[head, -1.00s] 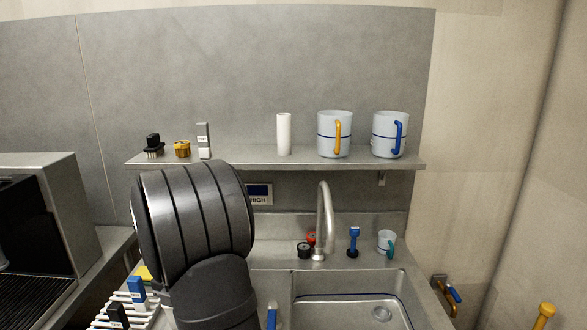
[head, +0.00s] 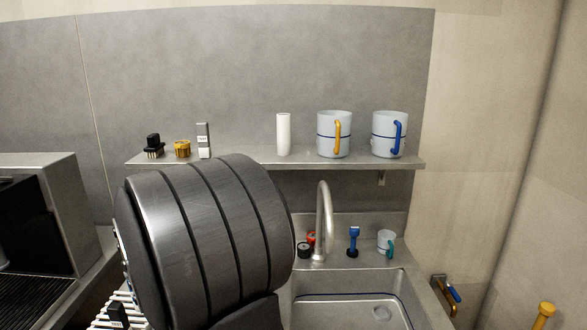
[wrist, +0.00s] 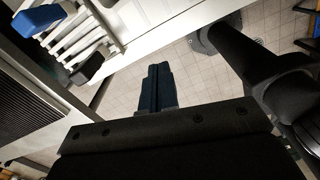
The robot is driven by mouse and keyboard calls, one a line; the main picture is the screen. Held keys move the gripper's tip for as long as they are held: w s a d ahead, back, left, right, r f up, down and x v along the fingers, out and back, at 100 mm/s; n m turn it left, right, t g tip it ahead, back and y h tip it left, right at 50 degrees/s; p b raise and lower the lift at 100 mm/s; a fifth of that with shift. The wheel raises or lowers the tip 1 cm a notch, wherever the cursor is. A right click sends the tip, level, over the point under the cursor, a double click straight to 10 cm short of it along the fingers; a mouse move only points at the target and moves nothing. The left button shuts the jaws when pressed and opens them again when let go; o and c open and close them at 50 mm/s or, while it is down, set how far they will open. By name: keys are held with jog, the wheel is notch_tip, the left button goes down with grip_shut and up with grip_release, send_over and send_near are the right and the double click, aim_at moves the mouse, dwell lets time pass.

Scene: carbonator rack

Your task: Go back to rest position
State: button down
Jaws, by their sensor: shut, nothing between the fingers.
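My gripper (wrist: 155,88) shows in the wrist view, its dark fingers pressed together with nothing between them. It hangs in the air over the tiled floor, apart from the white rack (wrist: 112,22) at the upper left of that view. In the head view my dark arm covers the left part of the sink area, and my gripper's fingers do not show there. A blue-capped item (wrist: 42,20) and a black-capped item (wrist: 88,65) sit at the rack.
A wall shelf (head: 270,162) holds two mugs, a white roll and brushes. A tap (head: 322,220) stands behind the sink (head: 350,310), with small items beside it. A machine (head: 60,200) stands at the left. Bare floor (wrist: 200,75) shows below my gripper.

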jog(key=w+d+f+t, duration=0.1)
jog(key=w+f, duration=0.3)
jog(key=w+d+f, duration=0.1)
jog(key=w+f, duration=0.3)
jog(key=f, duration=0.1)
jog(key=w+f+t, duration=0.1)
jog(key=w+f, duration=0.3)
jog(key=shift+w+d+f+n+t, duration=0.3)
jog(key=shift+w+d+f+n, duration=0.05)
jog(key=shift+w+d+n, duration=0.05)
jog(key=shift+r, duration=0.1)
jog(key=v, duration=0.8)
jog(key=s+a+r+g, duration=0.1)
jog(key=s+r, duration=0.1)
jog(key=s, duration=0.3)
jog(key=s+a+r+g, duration=0.1)
jog(key=s+a+r, duration=0.1)
jog(key=s, duration=0.4)
jog(key=shift+s+r+m+g, duration=0.35)
jog(key=shift+m+g, duration=0.05)
jog(key=shift+w, duration=0.1)
